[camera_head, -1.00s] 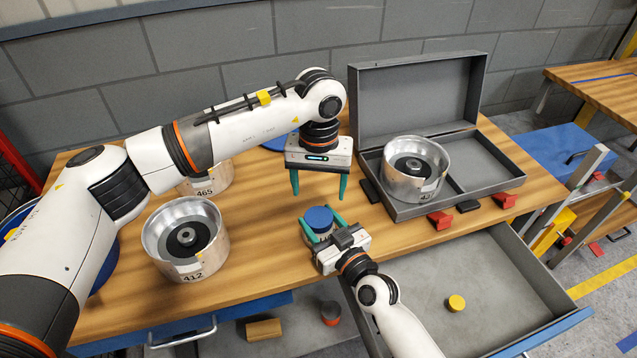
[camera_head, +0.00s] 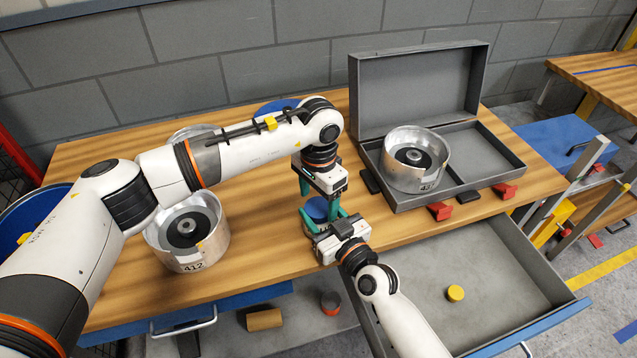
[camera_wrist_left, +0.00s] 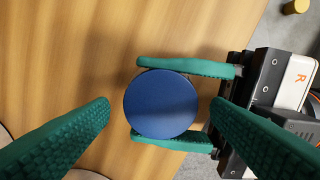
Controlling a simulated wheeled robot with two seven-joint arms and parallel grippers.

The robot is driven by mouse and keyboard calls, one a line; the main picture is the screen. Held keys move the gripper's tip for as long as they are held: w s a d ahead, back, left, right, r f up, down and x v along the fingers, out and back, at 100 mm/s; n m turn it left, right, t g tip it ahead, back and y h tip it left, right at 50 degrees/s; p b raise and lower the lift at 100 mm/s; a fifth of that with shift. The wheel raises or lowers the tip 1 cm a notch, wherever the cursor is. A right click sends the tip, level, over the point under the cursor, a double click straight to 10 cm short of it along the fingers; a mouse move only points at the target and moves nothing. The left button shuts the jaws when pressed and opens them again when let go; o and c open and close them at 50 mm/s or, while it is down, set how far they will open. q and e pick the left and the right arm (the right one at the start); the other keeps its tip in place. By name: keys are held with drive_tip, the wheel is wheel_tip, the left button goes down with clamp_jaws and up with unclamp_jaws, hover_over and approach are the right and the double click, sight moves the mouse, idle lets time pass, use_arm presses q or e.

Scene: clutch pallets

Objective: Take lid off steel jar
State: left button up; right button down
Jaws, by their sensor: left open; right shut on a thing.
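My left gripper (camera_head: 320,196) points down just above the lid, open and empty. Its fingers flank the lid with a gap on each side in the left wrist view.
A metal pot marked 412 (camera_head: 190,252) stands left, partly behind my left arm. An open grey case (camera_head: 400,205) at the right holds another pot (camera_head: 416,178). An open drawer (camera_head: 505,300) below holds a yellow cylinder (camera_head: 455,293). Bare bench lies between the pot and jar.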

use_arm(q)
drive_tip(key=shift+f, duration=0.7)
drive_tip(key=c, duration=1)
drive_tip(key=shift+n, duration=1.8)
drive_tip(key=o, duration=1.1)
drive_tip(key=shift+c, duration=0.2)
